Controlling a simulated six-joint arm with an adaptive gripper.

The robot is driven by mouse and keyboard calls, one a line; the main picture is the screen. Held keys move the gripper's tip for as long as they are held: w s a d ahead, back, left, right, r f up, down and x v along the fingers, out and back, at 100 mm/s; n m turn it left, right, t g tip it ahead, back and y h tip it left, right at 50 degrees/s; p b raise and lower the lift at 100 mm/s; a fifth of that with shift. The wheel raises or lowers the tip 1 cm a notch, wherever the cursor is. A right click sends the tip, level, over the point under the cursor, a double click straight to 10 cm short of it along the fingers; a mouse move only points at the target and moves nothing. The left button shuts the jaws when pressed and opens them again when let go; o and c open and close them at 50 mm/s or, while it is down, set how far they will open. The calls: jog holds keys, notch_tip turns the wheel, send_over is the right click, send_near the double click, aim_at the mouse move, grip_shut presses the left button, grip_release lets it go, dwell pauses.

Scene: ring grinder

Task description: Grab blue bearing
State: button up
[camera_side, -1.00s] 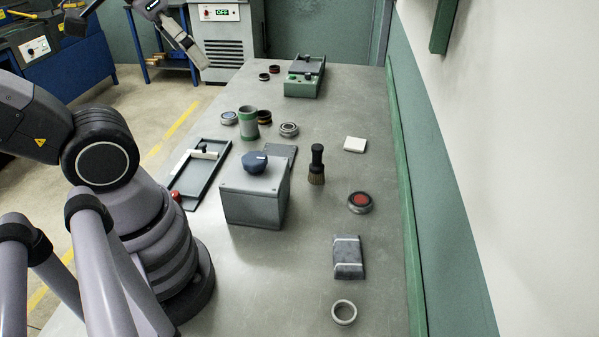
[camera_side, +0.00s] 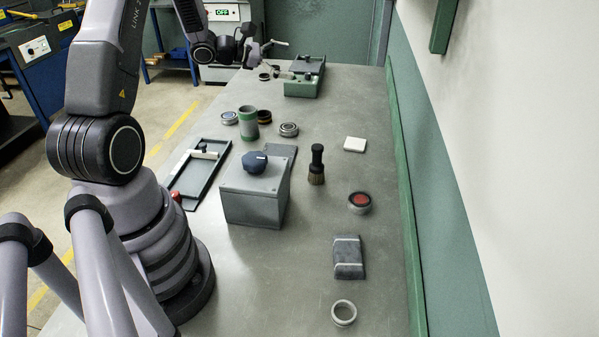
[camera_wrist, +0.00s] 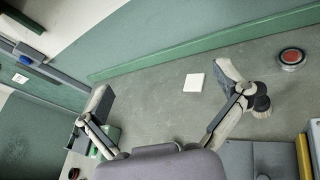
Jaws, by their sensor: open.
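The blue bearing (camera_side: 229,118), a small metal ring with a blue middle, lies flat on the table left of the green-banded cup (camera_side: 250,122) in the side view. I cannot make it out in the wrist view. My gripper (camera_side: 284,58) is high at the far end of the table near the green fixture (camera_side: 302,88), well beyond the bearing. In the wrist view my gripper (camera_wrist: 165,87) has its two fingers spread wide with nothing between them.
A grey box (camera_side: 255,198) with a dark blue knob stands mid-table. A brush (camera_side: 317,166), a white block (camera_side: 355,144), a red-centred bearing (camera_side: 359,201) and another bearing (camera_side: 289,129) stand around. The right wall borders the table.

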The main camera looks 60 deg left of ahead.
jog(key=s+a+f+n+y, duration=0.3)
jog(key=a+f+n+y, duration=0.4)
jog(key=a+f+n, duration=0.5)
jog(key=n+g+y, duration=0.3)
jog(key=n+y, duration=0.1)
jog(key=y, duration=0.3)
send_near(228, 116)
jog(key=x, duration=0.5)
jog(key=shift+d, duration=0.15)
jog(key=shift+g, duration=0.3)
jog(key=shift+x, duration=2.95)
jog(key=shift+r, duration=0.1)
jog(key=shift+c, duration=0.2)
jog(key=c, duration=1.2)
jog(key=shift+c, duration=0.5)
